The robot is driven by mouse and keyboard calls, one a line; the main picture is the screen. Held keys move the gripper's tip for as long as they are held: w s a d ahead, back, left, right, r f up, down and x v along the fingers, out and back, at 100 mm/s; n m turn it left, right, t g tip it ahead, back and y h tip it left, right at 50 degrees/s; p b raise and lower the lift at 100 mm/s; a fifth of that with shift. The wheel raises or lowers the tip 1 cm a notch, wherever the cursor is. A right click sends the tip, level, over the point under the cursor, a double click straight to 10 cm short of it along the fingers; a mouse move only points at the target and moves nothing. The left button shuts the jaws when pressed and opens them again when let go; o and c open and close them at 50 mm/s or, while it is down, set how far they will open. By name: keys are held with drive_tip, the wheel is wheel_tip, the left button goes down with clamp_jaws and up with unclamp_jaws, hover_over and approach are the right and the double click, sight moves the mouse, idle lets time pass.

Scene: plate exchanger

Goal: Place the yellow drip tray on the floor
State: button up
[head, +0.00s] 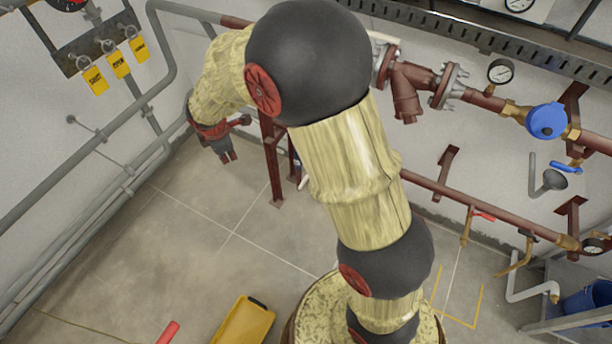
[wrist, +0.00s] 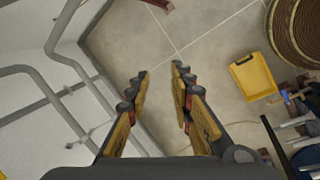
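The yellow drip tray (head: 243,322) shows at the bottom edge of the head view, partly cut off, with a dark piece at its upper right end. It appears to rest on the grey tile floor (head: 200,245). It also shows whole in the wrist view (wrist: 254,77), right of my gripper (wrist: 159,73). The two fingers are spread apart with nothing between them. In the head view my gripper (head: 228,156) hangs at the upper left, well away from the tray.
A yellow outline (head: 460,322) marks the floor at the right. Grey pipes (head: 90,150) run along the left wall, red-brown pipes (head: 480,200) along the back wall. A red stand (head: 275,165) is beside my gripper. A blue bucket (head: 592,302) stands right; a red object (head: 168,332) lies left of the tray.

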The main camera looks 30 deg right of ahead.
drive_tip(key=s+d+r+m, duration=0.5)
drive_tip(key=s+r, duration=0.3)
drive_tip(key=r, duration=0.3)
drive_tip(key=s+d+r+m, duration=0.1)
drive_tip(key=s+r+m, duration=0.2)
drive_tip(key=s, duration=0.5)
drive_tip(key=s+d+r+m+t, duration=0.1)
drive_tip(key=s+r+m, duration=0.2)
drive_tip(key=s+m, duration=0.2)
drive_tip(key=s+d+r+m+y, duration=0.1)
drive_tip(key=s+r+m, duration=0.2)
drive_tip(key=s, duration=0.8)
drive_tip(key=shift+s+d+r+m+t, duration=0.2)
drive_tip(key=shift+d+r+m+t, duration=0.15)
drive_tip(key=shift+m, duration=0.35)
